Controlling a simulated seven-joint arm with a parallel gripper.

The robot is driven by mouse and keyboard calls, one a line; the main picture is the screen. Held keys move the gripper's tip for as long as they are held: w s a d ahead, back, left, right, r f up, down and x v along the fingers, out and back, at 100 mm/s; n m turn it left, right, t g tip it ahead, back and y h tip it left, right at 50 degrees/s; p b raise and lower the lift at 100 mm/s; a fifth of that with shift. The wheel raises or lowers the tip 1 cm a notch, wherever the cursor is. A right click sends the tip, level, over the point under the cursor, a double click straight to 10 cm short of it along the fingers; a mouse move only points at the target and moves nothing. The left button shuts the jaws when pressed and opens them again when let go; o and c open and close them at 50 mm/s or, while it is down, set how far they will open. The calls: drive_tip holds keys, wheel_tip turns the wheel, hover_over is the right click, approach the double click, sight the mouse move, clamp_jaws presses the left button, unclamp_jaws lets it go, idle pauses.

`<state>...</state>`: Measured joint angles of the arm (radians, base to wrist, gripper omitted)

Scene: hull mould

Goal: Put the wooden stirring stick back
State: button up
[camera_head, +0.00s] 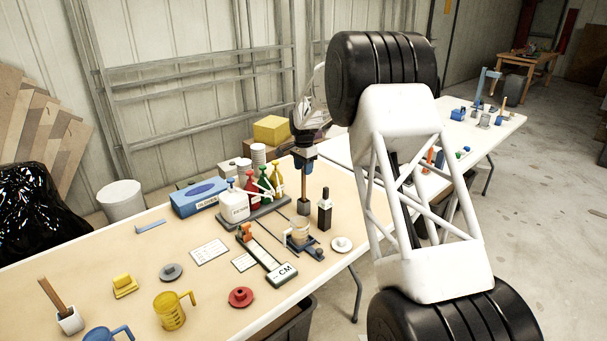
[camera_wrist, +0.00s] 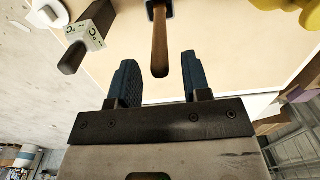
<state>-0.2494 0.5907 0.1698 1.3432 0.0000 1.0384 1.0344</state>
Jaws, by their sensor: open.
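A wooden stick (camera_head: 50,294) leans in a small white cup (camera_head: 70,321) at the front left of the table in the head view. A brown wooden handle (camera_wrist: 160,40) on a dark base shows between the fingertips, with a gap on both sides. In the head view this handle (camera_head: 303,188) stands upright right below my gripper. I cannot tell which of the two wooden pieces is the stirring stick.
A dark block with a handle (camera_head: 324,210) stands just right of my gripper. Pump bottles (camera_head: 234,205) stand behind, left of it. The table's front left is partly clear between a yellow jug (camera_head: 170,312) and cards.

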wheel_tip(320, 180, up, 8)
drive_tip(key=shift+r, duration=0.25)
idle(1.0)
drive_tip(key=shift+s+d+r, duration=0.15)
drive_tip(key=shift+r, duration=0.05)
drive_tip(key=s+d+r+n, duration=0.1)
drive_tip(key=s+d+r, duration=0.5)
drive_tip(key=s, duration=0.5)
drive_tip(key=s+d+r+n+t, duration=0.15)
drive_tip(key=s+d+r, duration=0.35)
drive_tip(key=s, duration=0.6)
drive_tip(key=s+d+r+n, duration=0.2)
drive_tip(key=s+d+r, duration=0.4)
drive_tip(key=s, duration=0.5)
drive_tip(key=s+d+f+n, duration=0.1)
drive_tip(key=s+d+f, duration=0.1)
drive_tip(key=s, duration=1)
drive_tip(key=s+d+f+n, duration=0.2)
drive_tip(key=s+d+f, duration=0.1)
drive_tip(key=s, duration=0.9)
drive_tip(key=s+d+f+n+t, duration=0.1)
drive_tip(key=s+d+f, duration=0.2)
drive_tip(key=s, duration=0.9)
drive_tip(key=shift+f, duration=0.2)
drive_tip(key=shift+d, duration=0.1)
